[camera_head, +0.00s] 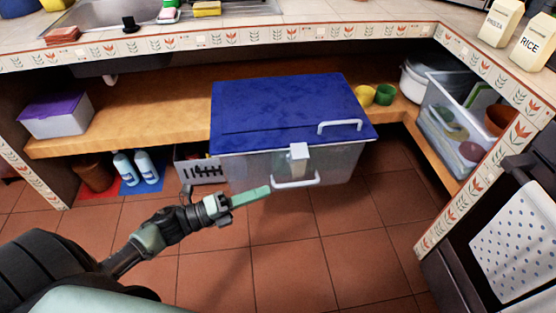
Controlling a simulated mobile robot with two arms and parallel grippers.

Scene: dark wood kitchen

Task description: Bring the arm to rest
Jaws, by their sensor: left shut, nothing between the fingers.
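My left gripper (250,197) reaches in from the lower left, with its green fingers shut and nothing between them. It is in front of and below a large clear box with a blue lid (280,105), near the box's front handle (296,180). From this angle I cannot tell whether the fingertips touch the box, but a small gap seems to show. My left arm (150,240) is stretched forward over the floor. My right gripper is not in view.
The box sits on a wooden shelf (150,100) under the tiled counter and juts out over the floor. A purple-lidded box (55,118) is at left, a clear bin (455,125) at right. An oven with a dotted towel (515,240) stands at lower right.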

